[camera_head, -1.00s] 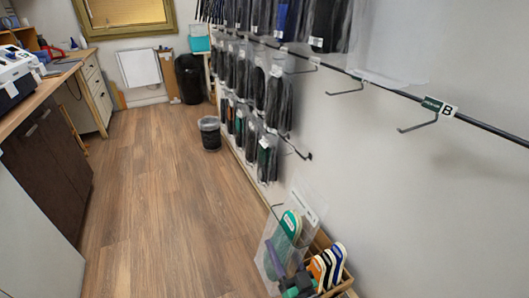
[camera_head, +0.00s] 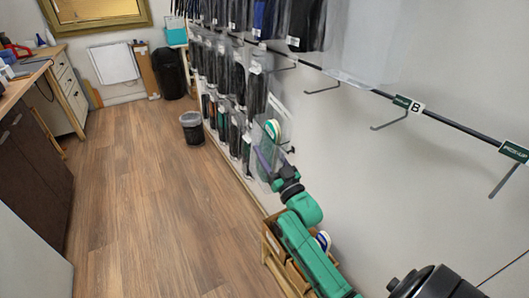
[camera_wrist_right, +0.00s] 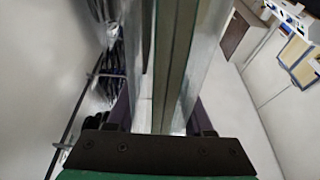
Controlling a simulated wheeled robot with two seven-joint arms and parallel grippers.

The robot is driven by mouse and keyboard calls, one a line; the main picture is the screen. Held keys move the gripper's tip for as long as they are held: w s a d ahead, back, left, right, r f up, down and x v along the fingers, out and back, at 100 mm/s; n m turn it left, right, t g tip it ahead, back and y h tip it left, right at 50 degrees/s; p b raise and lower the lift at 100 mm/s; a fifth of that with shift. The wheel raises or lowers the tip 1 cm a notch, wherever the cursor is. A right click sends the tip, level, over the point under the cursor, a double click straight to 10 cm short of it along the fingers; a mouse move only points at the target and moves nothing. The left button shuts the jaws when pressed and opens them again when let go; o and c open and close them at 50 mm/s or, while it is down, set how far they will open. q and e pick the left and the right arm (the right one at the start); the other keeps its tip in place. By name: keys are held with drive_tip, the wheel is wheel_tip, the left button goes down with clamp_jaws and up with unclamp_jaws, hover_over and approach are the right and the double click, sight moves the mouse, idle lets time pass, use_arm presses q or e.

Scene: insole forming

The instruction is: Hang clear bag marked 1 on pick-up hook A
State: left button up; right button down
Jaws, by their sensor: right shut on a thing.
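My right gripper (camera_head: 268,165) is shut on a clear bag (camera_head: 258,172) with a green-and-white insole (camera_head: 272,130) inside, held near the wall by the hanging stock. No number on the bag is legible. The right wrist view shows the bag edge-on between the fingers (camera_wrist_right: 168,120). At the far right a green pick-up sign (camera_head: 513,151) is cut by the frame edge, so its letter is hidden. A bare hook (camera_head: 503,182) juts out below it. The pick-up sign marked B (camera_head: 408,104) has an empty hook (camera_head: 389,123). My left gripper is not in view.
Another empty hook (camera_head: 322,89) is on the rail left of B. Dark packs hang in rows (camera_head: 230,70) on the wall to the left. A wooden box (camera_head: 272,243) stands low behind my right arm.

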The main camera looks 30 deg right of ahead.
drive_tip(key=d+f+b, duration=0.1)
drive_tip(key=d+b, duration=0.4)
drive_tip(key=d, duration=0.4)
drive_tip(key=shift+f, duration=0.3)
drive_tip(key=shift+s, duration=0.1)
idle(0.6)
